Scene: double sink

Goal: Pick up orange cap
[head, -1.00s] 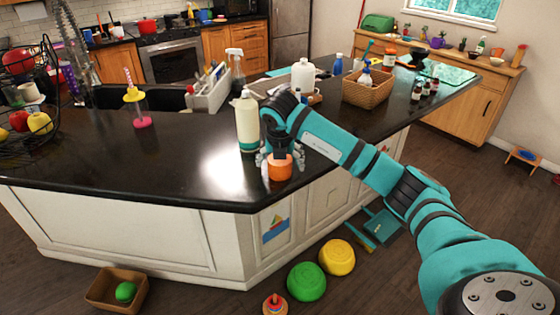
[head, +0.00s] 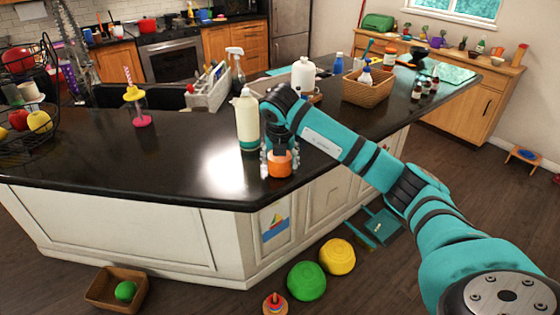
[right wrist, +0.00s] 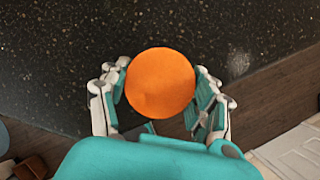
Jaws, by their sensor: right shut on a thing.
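The orange cap (head: 280,164) is at the near right edge of the black counter, and it also shows from above as a round orange disc in the right wrist view (right wrist: 160,84). My right gripper (head: 279,158) points down over it, with a finger on each side. The fingers (right wrist: 161,98) are shut on the cap. I cannot tell whether the cap touches the counter or is slightly above it. My left gripper is not in view.
A cream pump bottle (head: 247,120) stands just left of my right gripper. A wicker basket (head: 368,92) and a white bottle (head: 303,76) stand farther back. The counter's edge (right wrist: 272,68) is close beside the cap. The counter's left front is clear.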

